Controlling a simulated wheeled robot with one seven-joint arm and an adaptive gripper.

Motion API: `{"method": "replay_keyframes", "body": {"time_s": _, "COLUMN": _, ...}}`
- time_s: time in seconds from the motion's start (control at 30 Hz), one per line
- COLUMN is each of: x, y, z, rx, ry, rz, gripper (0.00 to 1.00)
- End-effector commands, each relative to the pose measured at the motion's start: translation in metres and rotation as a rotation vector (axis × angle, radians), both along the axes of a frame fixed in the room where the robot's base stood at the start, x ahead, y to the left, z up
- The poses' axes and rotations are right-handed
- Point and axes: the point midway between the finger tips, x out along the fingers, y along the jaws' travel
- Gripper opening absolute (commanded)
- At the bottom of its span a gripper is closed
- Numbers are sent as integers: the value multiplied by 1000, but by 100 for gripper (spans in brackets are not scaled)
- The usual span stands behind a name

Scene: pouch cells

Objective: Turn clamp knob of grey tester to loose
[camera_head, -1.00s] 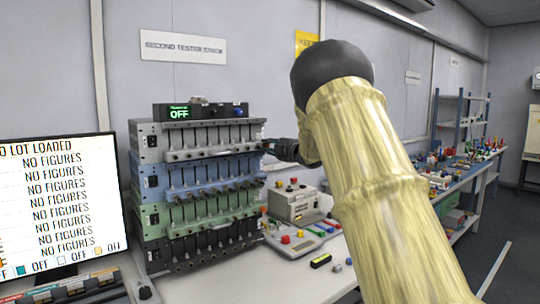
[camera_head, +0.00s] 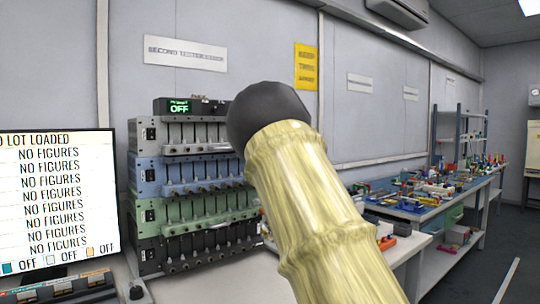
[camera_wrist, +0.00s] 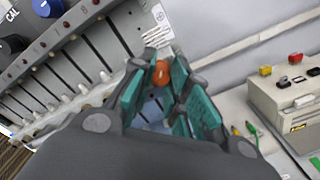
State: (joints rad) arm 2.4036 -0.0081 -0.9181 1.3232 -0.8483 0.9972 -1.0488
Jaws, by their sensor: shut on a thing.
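The grey tester (camera_head: 172,133) is the top unit of the stack in the head view; its right end is hidden behind my arm. In the wrist view the grey tester (camera_wrist: 62,75) lies tilted, with its row of slots and pale clamps running along the left. An orange-red clamp knob (camera_wrist: 160,72) sits between the teal pads of my gripper (camera_wrist: 163,62), near the tester's right end. My gripper is shut on this knob. The knob's far side and any loose marking cannot be made out. My gripper is hidden in the head view.
Blue (camera_head: 148,175), green (camera_head: 150,215) and dark (camera_head: 152,255) testers are stacked below. A display reading OFF (camera_head: 180,107) sits on top. A beige box with coloured buttons (camera_wrist: 285,105) stands to the right. A monitor (camera_head: 60,190) is at left.

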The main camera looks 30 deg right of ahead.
Motion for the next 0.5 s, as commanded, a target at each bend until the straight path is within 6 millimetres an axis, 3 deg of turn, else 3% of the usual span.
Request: {"method": "replay_keyframes", "body": {"time_s": 0.5, "x": 0, "y": -1, "z": -3, "rx": -336, "ry": -26, "rz": -1, "gripper": 0}}
